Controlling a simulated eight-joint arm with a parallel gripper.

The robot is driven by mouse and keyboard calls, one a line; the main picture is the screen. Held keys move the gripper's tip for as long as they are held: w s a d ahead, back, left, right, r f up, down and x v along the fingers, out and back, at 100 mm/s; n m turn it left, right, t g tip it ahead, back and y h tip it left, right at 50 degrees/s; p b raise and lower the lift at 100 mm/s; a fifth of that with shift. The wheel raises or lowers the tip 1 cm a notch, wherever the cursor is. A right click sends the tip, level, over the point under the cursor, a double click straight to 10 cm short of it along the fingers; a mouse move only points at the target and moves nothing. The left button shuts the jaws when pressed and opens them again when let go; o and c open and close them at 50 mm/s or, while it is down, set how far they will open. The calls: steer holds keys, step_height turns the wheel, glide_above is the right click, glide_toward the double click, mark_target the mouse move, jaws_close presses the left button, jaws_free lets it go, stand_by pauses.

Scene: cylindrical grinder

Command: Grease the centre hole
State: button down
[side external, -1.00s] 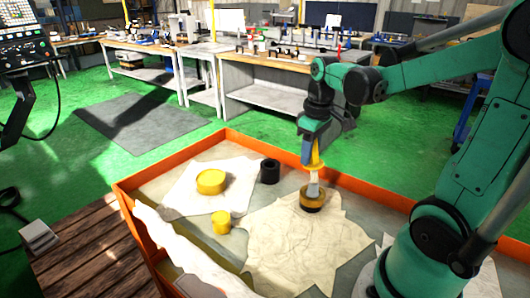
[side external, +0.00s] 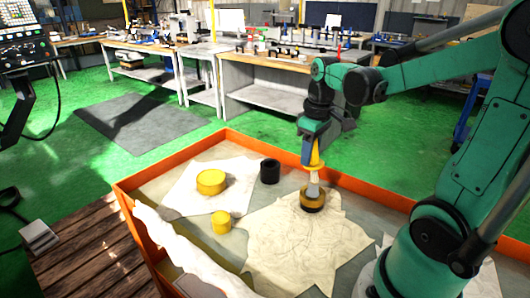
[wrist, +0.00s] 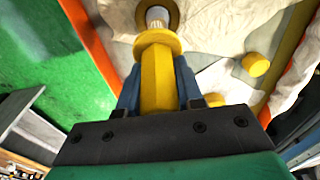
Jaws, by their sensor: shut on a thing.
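My gripper (side external: 313,153) points down over the orange-edged tray. It is shut on a yellow-handled brush (side external: 316,160) with a wide collar and a pale lower end. In the wrist view, the blue fingers (wrist: 158,85) grip both sides of the brush's yellow handle (wrist: 157,45). The brush points down at a round brown-and-yellow pot (side external: 312,203), and its pale end overlaps the pot's mouth. I cannot tell how deep the end is. The pot (wrist: 173,14) is partly hidden by the brush in the wrist view. I cannot make out a centre hole in either view.
The tray (side external: 158,252) holds crumpled pale cloths (side external: 290,250), a wide yellow ring (side external: 211,182), a small yellow cylinder (side external: 221,222) and a black cylinder (side external: 269,172). Workbenches (side external: 265,90) stand behind. A control panel (side external: 25,40) hangs at the left. Green floor lies between.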

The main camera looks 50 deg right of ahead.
steer(key=shift+d, duration=0.2)
steer(key=shift+a, duration=0.15)
steer(key=shift+a, duration=0.45)
steer(key=shift+d, duration=0.15)
steer(key=shift+d+f, duration=0.1)
steer(key=shift+d, duration=0.35)
steer(key=shift+a, duration=0.15)
steer(key=shift+a, duration=0.45)
steer(key=shift+d, duration=0.1)
